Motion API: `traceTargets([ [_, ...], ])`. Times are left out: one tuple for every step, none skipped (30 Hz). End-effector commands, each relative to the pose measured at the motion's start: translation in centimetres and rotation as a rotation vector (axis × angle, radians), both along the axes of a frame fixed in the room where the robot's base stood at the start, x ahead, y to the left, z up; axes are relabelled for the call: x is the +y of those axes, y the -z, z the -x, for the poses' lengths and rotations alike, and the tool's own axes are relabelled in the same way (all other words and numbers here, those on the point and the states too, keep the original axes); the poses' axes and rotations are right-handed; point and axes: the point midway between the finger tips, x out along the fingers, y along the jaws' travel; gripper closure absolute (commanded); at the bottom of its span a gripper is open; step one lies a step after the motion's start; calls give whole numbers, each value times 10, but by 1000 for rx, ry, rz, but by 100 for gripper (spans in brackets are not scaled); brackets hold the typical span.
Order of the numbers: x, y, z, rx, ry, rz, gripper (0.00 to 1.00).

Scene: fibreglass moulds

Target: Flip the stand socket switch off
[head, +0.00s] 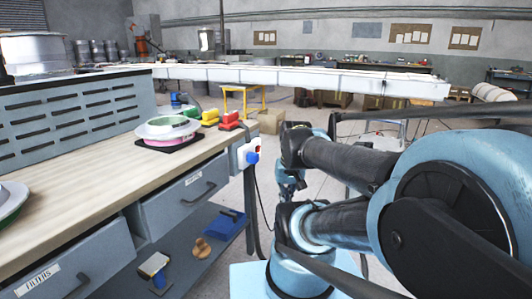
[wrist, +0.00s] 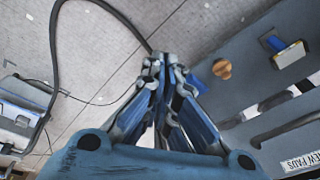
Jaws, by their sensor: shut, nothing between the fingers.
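The stand socket (head: 246,153) is a white box on the right end of the workbench in the head view. A blue plug (head: 252,158) sits in it, and a small red part shows near its upper edge; whether that is the switch, and its position, is too small to tell. My gripper (head: 290,196) hangs pointing down, to the right of the socket and lower than it, apart from it. In the wrist view my gripper (wrist: 160,64) has its fingers together and empty. I cannot make out the socket in the wrist view.
The workbench (head: 75,185) fills the left, with drawers and a lower shelf (head: 195,262) holding a brush and a brown knob-like piece. Red and yellow tools (head: 230,121) and a round mould (head: 168,130) lie on top. A dark cable hangs below the socket.

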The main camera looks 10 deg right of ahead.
Motion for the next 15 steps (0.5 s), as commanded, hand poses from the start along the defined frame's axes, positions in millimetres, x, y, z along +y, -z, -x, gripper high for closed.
traceTargets([
  [1,-7,-9,4,57,-28,100],
  [2,-10,-14,6,94,-50,100],
  [4,-14,-22,11,145,-80,100],
  [6,-17,-28,15,186,-102,100],
  [7,-20,-34,19,227,-126,100],
  [8,-25,-42,27,279,-155,100],
  [10,-28,-48,32,319,-179,100],
  [10,-30,-55,38,359,-201,100],
  [11,-34,-63,45,412,-232,100],
  [12,-37,-70,51,451,-256,100],
  [12,-39,-77,58,491,-277,100],
  [12,-43,-87,67,543,-309,100],
  [12,-45,-93,73,582,-331,100],
  [12,-47,-101,81,621,-354,100],
  [12,-50,-110,92,671,-384,100],
])
